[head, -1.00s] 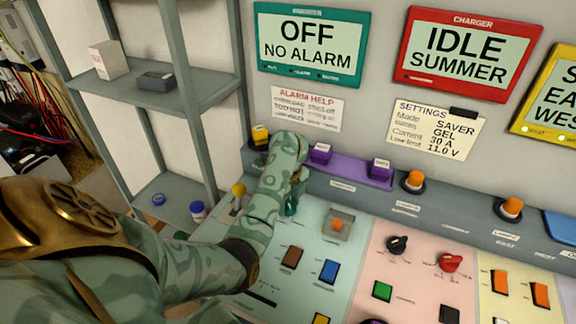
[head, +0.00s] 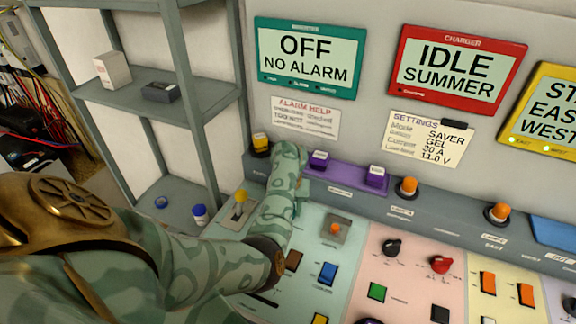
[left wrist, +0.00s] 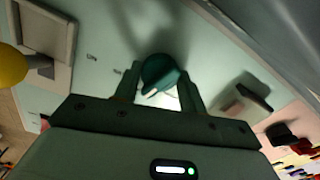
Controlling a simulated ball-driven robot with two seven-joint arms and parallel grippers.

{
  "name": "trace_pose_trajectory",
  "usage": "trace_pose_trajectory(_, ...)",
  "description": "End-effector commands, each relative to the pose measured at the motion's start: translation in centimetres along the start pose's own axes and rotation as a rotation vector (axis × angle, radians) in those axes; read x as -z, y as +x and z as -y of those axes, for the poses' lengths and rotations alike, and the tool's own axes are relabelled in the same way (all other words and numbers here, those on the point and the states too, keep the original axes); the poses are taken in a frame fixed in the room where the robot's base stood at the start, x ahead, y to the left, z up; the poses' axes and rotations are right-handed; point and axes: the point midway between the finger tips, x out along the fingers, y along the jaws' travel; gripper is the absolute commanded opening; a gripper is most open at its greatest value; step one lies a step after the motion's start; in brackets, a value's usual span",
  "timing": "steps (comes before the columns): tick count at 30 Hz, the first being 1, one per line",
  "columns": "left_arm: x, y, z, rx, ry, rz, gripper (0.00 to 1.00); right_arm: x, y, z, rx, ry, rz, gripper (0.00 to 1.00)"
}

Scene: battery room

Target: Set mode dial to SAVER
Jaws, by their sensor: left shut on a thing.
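My left gripper (left wrist: 160,88) is shut on a round teal dial (left wrist: 158,71) with a white pointer mark, on the pale mint panel. One finger is on each side of the dial. In the head view my left forearm (head: 275,215) reaches over that panel and hides the dial. The dial's label cannot be read. The teal-framed display (head: 306,57) reads OFF, NO ALARM. The red-framed charger display (head: 455,72) reads IDLE, SUMMER. A settings note (head: 428,139) lists Mode SAVER. My right gripper is not in view.
A yellow-knobbed lever (head: 241,197) stands just left of my forearm; its ball (left wrist: 10,65) shows in the wrist view. An orange switch (head: 336,229) is to the right. Black (head: 391,247) and red (head: 440,264) knobs sit on the pink panel. Grey shelves (head: 195,100) stand left.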

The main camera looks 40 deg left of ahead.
Motion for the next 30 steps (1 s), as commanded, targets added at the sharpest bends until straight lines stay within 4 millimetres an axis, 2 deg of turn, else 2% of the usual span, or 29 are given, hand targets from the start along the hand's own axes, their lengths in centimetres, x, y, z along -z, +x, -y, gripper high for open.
trace_pose_trajectory(15, -0.1, -0.3, 0.1, 0.0, 0.392, 0.004, 0.18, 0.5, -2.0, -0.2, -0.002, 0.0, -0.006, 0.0)
trace_pose_trajectory(30, -0.2, -0.2, 0.1, -0.001, 0.505, 0.006, 0.18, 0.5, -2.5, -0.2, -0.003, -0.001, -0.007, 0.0)
